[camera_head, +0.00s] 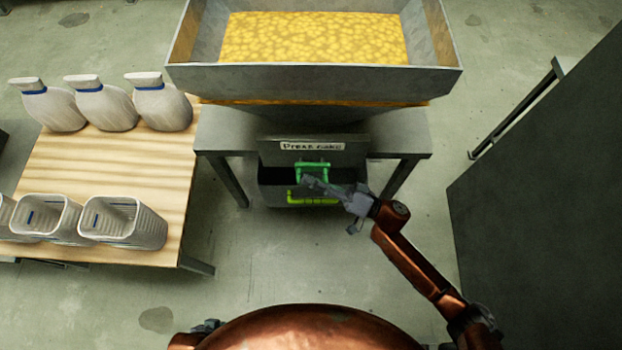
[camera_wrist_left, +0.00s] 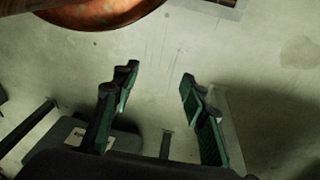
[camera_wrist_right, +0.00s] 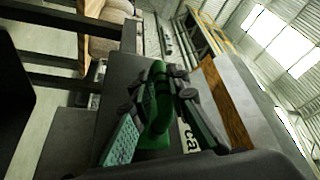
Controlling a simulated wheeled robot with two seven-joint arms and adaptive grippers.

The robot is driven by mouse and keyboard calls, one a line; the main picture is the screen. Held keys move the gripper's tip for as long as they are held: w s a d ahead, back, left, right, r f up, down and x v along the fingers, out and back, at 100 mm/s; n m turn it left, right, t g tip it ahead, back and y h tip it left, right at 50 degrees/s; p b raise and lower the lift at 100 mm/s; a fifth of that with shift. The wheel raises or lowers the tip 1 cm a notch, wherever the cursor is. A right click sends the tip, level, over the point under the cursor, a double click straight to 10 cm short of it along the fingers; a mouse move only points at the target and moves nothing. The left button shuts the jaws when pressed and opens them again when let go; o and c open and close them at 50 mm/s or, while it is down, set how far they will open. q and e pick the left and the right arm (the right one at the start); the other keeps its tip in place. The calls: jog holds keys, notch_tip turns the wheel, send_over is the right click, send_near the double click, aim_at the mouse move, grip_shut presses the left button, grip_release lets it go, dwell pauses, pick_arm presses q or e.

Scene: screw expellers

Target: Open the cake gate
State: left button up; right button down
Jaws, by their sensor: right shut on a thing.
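The cake gate (camera_head: 270,152) is a grey panel labelled "Press cake" under the hopper, with a green handle (camera_head: 312,166) on its front. My right gripper (camera_head: 314,182) is at this handle. In the right wrist view its fingers (camera_wrist_right: 167,78) are closed around the green handle (camera_wrist_right: 155,137), next to part of the label. My left gripper (camera_wrist_left: 158,78) is open and empty above bare floor in the left wrist view. Its fingers are well apart, and it is away from the gate.
Below the gate is a dark bin with a yellow-green handle (camera_head: 315,201). The hopper (camera_head: 310,78) above holds yellow material. A wooden table (camera_head: 120,180) at left carries white jugs (camera_head: 105,105) and baskets (camera_head: 125,222). A dark cabinet (camera_head: 550,200) stands at right.

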jog(key=shift+a+r, duration=0.1)
jog(key=shift+r, duration=0.1)
jog(key=shift+s, duration=0.2)
pick_arm(q)
jog(key=s+a+g+p, duration=0.1)
jog(key=s, duration=0.1)
jog(key=s+a+r+g+y+p, duration=0.1)
jog(key=s+a+p, duration=0.1)
jog(key=shift+a, duration=0.2)
pick_arm(e)
jog(key=s, duration=0.4)
jog(key=shift+s, duration=0.35)
jog(key=c, duration=2)
grip_release()
jog(key=shift+a, duration=0.1)
jog(key=shift+o, duration=0.2)
jog(key=shift+f, duration=0.1)
